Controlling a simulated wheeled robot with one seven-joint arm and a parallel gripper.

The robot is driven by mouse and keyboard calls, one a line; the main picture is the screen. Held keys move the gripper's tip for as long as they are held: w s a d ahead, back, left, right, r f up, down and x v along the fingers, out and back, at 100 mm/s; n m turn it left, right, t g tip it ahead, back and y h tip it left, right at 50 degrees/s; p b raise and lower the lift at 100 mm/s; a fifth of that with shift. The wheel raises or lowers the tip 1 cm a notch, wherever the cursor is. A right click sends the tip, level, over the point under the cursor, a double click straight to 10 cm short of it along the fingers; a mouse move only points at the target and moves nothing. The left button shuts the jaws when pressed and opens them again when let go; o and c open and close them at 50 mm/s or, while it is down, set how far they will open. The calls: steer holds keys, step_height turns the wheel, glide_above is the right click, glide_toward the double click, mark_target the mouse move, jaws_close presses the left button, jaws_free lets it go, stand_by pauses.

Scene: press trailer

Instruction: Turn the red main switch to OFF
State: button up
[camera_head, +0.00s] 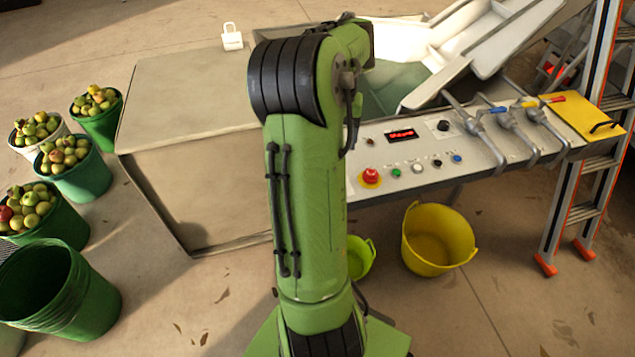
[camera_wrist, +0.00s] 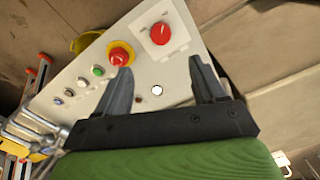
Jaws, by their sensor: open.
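The red main switch (camera_wrist: 160,33) is a round knob on a square white plate at the top of the wrist view. Its marks are too small to read, so I cannot tell its setting. My gripper (camera_wrist: 160,66) is open and empty, its two dark fingers pointing toward the panel with the knob beyond and between the tips. I cannot see any contact. In the head view my green arm hides both the gripper and the main switch. The control panel (camera_head: 480,160) shows to the right of the arm.
A red emergency stop (camera_head: 370,176) on a yellow base sits close to the left fingertip in the wrist view (camera_wrist: 120,54). Several small buttons and lever valves (camera_head: 510,118) line the panel. A white padlock (camera_head: 232,41) stands on the grey box top (camera_head: 190,85).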

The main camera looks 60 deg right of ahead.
step_height(320, 180, down, 14)
steer(key=b, duration=0.5)
steer(key=shift+r, duration=0.1)
steer(key=shift+c, duration=0.3)
steer(key=c, duration=1)
